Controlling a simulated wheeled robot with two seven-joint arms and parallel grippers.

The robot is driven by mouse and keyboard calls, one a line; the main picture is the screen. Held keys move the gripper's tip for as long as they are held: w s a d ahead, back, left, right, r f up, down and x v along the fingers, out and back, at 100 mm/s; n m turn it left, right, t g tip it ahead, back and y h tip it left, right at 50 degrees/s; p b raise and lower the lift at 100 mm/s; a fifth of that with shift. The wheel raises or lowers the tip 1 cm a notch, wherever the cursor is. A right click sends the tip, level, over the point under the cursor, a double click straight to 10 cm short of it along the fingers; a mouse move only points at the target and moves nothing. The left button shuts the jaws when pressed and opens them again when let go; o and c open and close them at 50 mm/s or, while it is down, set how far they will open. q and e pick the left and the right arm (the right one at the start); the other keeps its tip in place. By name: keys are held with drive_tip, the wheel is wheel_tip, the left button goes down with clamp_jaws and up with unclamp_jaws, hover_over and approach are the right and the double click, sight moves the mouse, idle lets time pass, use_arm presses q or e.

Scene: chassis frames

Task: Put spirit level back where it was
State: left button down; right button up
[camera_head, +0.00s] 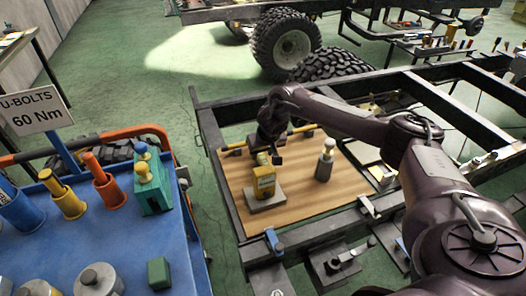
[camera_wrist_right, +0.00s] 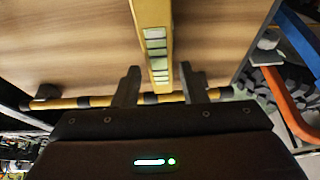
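In the right wrist view a narrow yellow bar (camera_wrist_right: 153,20) with a row of pale windows looks like the spirit level. It runs from the top edge down between the fingers of my right gripper (camera_wrist_right: 160,85), with a gap on both sides. The right gripper (camera_head: 270,160) is open above the wooden board (camera_head: 318,198) in the head view. There a yellow upright piece (camera_head: 264,182) on a grey block is just below the fingers; I cannot tell whether it is the same thing. My left gripper is not in view.
A yellow rod with dark parts (camera_head: 302,128) lies along the board's far side. A grey-white cylinder (camera_head: 325,160) stands right of the yellow piece. Dark chassis rails (camera_head: 222,185) border the board. A blue cart (camera_head: 120,240) with tools stands at left.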

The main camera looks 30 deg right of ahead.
drive_tip(key=shift+o, duration=0.9)
drive_tip(key=shift+r, duration=0.25)
drive_tip(key=v, duration=1.1)
drive_tip(key=shift+s+r+p, duration=0.2)
drive_tip(key=shift+r+p, duration=0.2)
drive_tip(key=shift+r, duration=0.1)
